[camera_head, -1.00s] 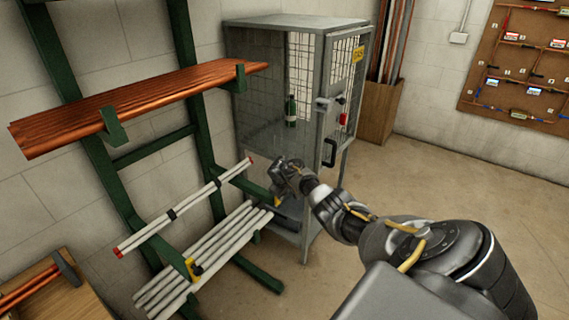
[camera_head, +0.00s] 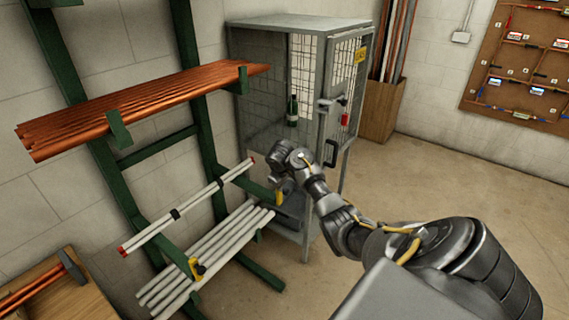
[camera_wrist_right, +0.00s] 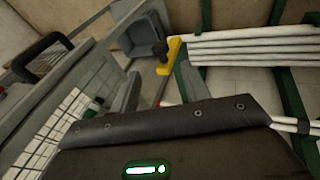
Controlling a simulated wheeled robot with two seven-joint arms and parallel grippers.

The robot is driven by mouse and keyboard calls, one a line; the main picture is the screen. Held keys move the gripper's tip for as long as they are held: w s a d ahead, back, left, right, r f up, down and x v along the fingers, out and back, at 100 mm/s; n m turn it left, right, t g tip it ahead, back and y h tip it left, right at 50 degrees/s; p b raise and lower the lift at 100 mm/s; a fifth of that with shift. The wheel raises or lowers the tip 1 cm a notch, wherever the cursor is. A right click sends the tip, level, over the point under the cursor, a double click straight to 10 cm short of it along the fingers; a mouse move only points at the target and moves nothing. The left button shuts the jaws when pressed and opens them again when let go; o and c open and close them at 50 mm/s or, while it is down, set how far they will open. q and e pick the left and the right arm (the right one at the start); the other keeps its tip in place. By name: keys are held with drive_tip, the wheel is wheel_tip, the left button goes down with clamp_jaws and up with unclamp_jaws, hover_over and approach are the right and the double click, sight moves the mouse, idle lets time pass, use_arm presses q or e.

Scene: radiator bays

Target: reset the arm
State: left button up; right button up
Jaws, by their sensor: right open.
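My right arm reaches in from the lower right of the head view. Its gripper (camera_head: 284,187) hangs low in front of the grey mesh cage (camera_head: 275,22), beside the yellow-tipped end of a green rack arm. I see nothing held in it; the fingertips are small and partly hidden by the wrist. My left gripper is not in view.
The green rack (camera_head: 205,150) holds copper pipes (camera_head: 150,105) above and white pipes (camera_head: 205,255) below. A green bottle (camera_head: 292,110) stands in the cage. A wooden bin (camera_head: 380,112) stands right of it. The floor at right is clear.

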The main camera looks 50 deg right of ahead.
drive_tip(key=shift+r, duration=0.1)
idle(0.5)
